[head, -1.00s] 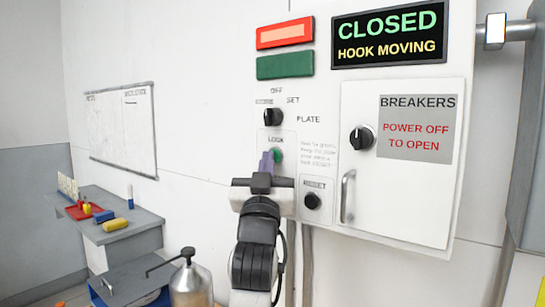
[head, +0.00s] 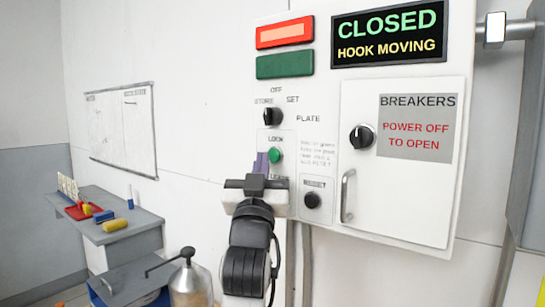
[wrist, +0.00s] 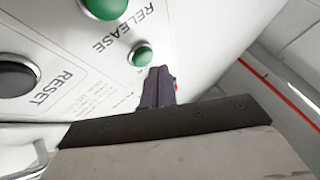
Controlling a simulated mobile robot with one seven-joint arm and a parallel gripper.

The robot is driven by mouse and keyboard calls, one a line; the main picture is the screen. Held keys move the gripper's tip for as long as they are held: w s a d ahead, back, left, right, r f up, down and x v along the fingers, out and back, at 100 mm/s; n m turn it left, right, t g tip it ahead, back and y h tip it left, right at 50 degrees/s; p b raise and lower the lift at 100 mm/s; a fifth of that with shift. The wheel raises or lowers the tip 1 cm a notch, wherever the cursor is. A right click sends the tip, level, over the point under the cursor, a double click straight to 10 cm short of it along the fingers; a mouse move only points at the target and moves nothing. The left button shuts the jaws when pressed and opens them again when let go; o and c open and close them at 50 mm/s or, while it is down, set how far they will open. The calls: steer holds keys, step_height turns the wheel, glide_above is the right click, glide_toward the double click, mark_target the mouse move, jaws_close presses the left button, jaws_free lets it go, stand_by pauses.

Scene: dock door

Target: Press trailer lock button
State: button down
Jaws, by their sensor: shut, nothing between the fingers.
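On the control panel, a round green button (head: 275,155) sits under the label LOCK. My gripper (head: 262,164) is shut and empty, its purple fingers just left of and below that button in the head view. The wrist view shows the fingers (wrist: 157,88) with tips just below a small green dome (wrist: 141,55), with a small gap visible. A larger green button (wrist: 105,8) is at the top edge by the word RELEASE. I cannot tell which green part matches the head view's button. My gripper hides part of the lower label.
A black RESET button (wrist: 17,78) is at the wrist view's left. The panel carries a selector knob (head: 272,117), a breaker door (head: 400,185) with a handle (head: 347,196), and a display (head: 389,34) reading CLOSED, HOOK MOVING. A bench (head: 120,232) stands at left.

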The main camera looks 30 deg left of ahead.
steer(key=shift+s+a, duration=0.2)
steer(key=shift+s, duration=1.05)
steer(key=shift+s+a, duration=0.15)
steer(key=shift+s, duration=1.05)
